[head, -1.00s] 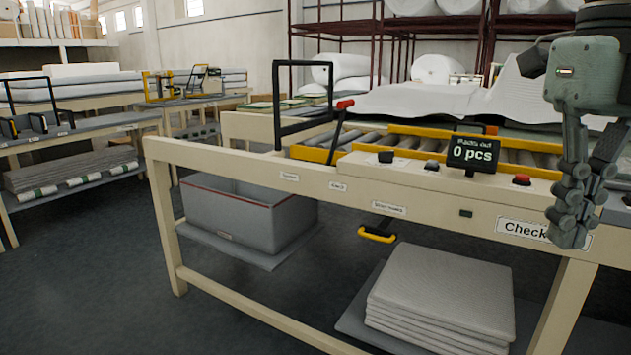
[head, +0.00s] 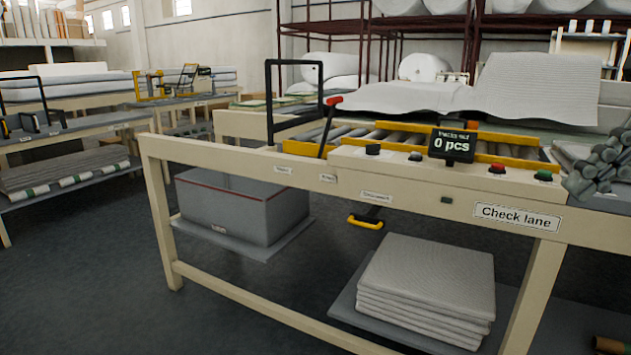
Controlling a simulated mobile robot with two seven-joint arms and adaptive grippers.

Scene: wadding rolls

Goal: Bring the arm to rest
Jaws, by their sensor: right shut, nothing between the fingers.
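My right gripper (head: 583,168) shows at the right edge of the head view, with its fingers closed together and nothing between them. It is beside the right end of the check lane bench (head: 325,186), close to the green button (head: 543,176). Whether it touches the bench cannot be told. The rest of the right arm is mostly cut off by the picture edge. My left gripper is not in view.
The bench carries rollers (head: 398,134), a counter display (head: 453,145) reading 0 pcs, a red-tipped lever (head: 329,126) and a black frame (head: 293,100). Below are a grey bin (head: 240,212) and stacked grey pads (head: 427,278). Dark floor is clear at the front left.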

